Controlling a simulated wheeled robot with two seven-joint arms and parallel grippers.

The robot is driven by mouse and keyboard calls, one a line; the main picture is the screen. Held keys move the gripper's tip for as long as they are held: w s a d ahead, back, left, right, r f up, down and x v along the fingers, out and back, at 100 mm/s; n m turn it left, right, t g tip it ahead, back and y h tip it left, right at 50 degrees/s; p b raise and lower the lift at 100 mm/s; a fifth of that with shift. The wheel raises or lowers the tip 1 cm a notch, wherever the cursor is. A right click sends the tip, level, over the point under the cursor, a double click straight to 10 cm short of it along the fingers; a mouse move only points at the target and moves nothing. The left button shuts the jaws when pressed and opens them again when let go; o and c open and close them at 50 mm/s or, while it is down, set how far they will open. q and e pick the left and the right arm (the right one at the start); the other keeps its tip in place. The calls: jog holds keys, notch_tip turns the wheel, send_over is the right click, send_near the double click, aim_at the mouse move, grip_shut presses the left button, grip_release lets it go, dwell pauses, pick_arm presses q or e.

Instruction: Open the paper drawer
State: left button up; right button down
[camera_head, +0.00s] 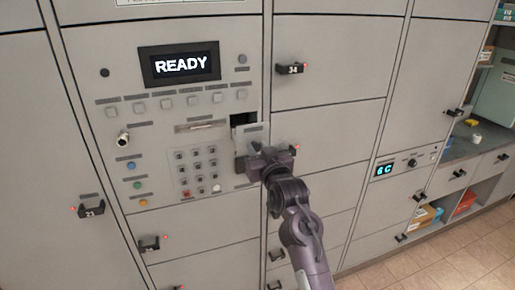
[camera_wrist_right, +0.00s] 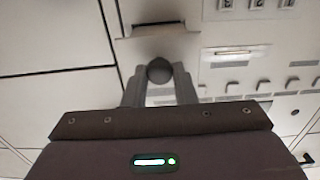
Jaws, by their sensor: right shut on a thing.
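The paper drawer (camera_head: 251,132) is a small grey front in the control panel, right of the keypad. A dark opening (camera_head: 243,119) shows above its front, which seems to stand out from the panel. My right gripper (camera_head: 272,158) is at the lower part of this front. In the right wrist view its two fingers (camera_wrist_right: 160,88) are shut on a dark round knob (camera_wrist_right: 159,70). The gripper hides part of the drawer front in the head view. My left gripper is in neither view.
The panel has a READY display (camera_head: 180,64), a keypad (camera_head: 196,172) and coloured buttons. Locker doors with black handles surround it, one marked 34 (camera_head: 291,69). A 6C display (camera_head: 384,170) and a counter (camera_head: 470,145) are at right. Tiled floor (camera_head: 440,263) is clear at lower right.

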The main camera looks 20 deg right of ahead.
jog(key=c, duration=1.3)
grip_release()
jog(key=shift+o, duration=0.5)
jog(key=shift+s+f, duration=0.1)
jog(key=shift+s, duration=0.3)
pick_arm(q)
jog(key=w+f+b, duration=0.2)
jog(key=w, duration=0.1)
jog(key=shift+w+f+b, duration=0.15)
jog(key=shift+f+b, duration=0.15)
jog(key=shift+b, duration=0.1)
pick_arm(e)
jog(key=s, duration=0.7)
jog(key=shift+d, duration=0.1)
